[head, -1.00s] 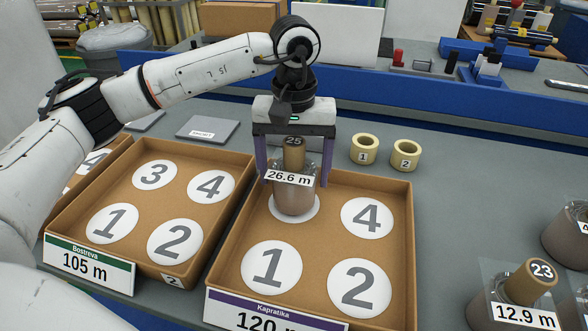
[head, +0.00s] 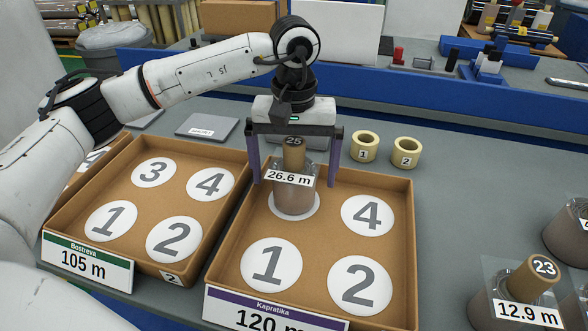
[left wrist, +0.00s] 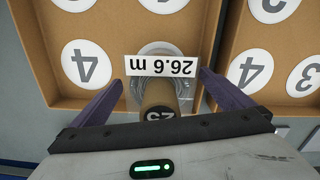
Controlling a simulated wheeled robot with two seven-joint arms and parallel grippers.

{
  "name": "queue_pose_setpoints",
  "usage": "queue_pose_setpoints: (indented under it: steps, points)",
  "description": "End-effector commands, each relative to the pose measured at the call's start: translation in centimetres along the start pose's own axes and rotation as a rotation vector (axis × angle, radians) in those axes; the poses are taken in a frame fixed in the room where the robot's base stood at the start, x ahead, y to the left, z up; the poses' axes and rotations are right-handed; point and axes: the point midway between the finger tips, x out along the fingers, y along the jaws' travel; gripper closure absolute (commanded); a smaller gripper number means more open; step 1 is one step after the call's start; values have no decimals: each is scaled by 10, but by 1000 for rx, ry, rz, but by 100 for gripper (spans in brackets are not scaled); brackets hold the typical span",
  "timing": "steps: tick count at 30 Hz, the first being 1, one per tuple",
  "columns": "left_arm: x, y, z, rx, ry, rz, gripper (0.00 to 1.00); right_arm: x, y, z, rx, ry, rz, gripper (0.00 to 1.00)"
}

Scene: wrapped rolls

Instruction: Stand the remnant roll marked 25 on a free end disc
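The remnant roll marked 25 (head: 294,196), with a brown core and a 26.6 m label, stands upright on a white end disc in the Kapratika tray (head: 318,240). The roll covers that disc's number. My left gripper (head: 295,180) is open around the roll, with a purple finger apart from it on each side. The left wrist view shows the roll (left wrist: 160,92) between the open fingers. Discs 1 (head: 271,265), 2 (head: 360,285) and 4 (head: 367,216) in this tray are bare. My right gripper is not in view.
The Bostreva tray (head: 140,262), labelled 105 m, stands on the left with bare discs 1 to 4. Roll 23 (head: 530,282) and another roll stand at the right. Two small tan rings (head: 364,148) stand behind the Kapratika tray.

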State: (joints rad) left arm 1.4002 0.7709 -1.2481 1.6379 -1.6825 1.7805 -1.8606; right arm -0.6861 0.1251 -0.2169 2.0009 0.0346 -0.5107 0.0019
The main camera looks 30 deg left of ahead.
Motion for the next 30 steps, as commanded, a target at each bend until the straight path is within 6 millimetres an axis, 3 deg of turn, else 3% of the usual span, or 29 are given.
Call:
queue_pose_setpoints:
  steps: [4,7,15,21,30]
  points:
    - [-1,0,0,0,0,0,0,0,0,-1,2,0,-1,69]
    - [-13,0,0,0,2,1,0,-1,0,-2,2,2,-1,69]
    - [-66,1,0,0,2,2,0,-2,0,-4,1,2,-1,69]
    - [-95,0,0,0,1,1,0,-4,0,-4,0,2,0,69]
    - [-103,0,0,0,0,0,0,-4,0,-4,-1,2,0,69]
